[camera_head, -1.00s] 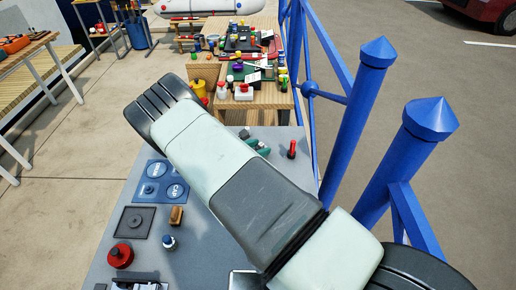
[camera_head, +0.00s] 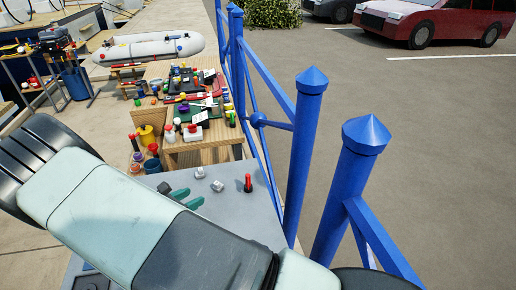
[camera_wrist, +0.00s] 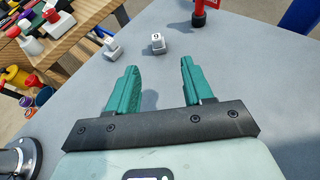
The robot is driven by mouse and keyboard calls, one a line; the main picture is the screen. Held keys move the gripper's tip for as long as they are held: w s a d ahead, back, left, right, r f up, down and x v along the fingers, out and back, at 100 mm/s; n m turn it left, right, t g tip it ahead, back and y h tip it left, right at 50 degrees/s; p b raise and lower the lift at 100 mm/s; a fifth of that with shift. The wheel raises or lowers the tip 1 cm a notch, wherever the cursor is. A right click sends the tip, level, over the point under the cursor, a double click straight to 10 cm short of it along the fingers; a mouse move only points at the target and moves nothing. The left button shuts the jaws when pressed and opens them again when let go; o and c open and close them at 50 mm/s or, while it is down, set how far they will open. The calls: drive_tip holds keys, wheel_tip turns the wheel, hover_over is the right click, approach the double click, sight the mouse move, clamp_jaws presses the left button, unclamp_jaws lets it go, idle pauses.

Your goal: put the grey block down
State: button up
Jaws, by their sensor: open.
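My gripper (camera_wrist: 158,68) has teal fingers spread apart in the wrist view, with only bare table between them. It also shows in the head view (camera_head: 188,198), low over the grey table, partly behind my arm. A small pale grey block (camera_wrist: 158,43) with a dark mark on top sits on the table just beyond the gap between the fingertips. A second small greyish block (camera_wrist: 112,47) sits to its left, beyond the left finger. Both blocks show in the head view, one farther back (camera_head: 200,173) and one nearer (camera_head: 217,185). I cannot tell which one the task means.
A red-topped piece (camera_head: 248,183) stands on the grey table (camera_head: 255,215) to the right of the blocks. Blue railing posts (camera_head: 305,150) rise along the table's right side. A wooden bench (camera_head: 200,145) crowded with bottles and small items stands beyond.

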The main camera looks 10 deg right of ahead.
drive_tip(key=s+d+r+m+g+y, duration=0.1)
drive_tip(key=s+d+r+m+g, duration=0.1)
drive_tip(key=d+r+m, duration=0.45)
drive_tip(key=s+d+r+m+g+y, duration=0.1)
drive_tip(key=s+d+r+m+g, duration=0.15)
drive_tip(key=r, duration=0.75)
drive_tip(key=s+d+r+m+g+y, duration=0.1)
drive_tip(key=s+d+r+m+g, duration=0.2)
drive_tip(key=r+m, duration=0.45)
drive_tip(key=s+d+r+m+t+y, duration=0.2)
drive_tip(key=s+r+m, duration=0.3)
drive_tip(key=s, duration=0.5)
drive_tip(key=s+d+r+m+t+y, duration=0.1)
drive_tip(key=s+d+r+m+y, duration=0.3)
drive_tip(key=s+r, duration=0.5)
drive_tip(key=shift+s+d+r+m+t+y, duration=0.15)
drive_tip(key=shift+s+r+m+t+y, duration=0.15)
drive_tip(key=shift+s+r+m+t, duration=0.1)
drive_tip(key=shift+w, duration=0.1)
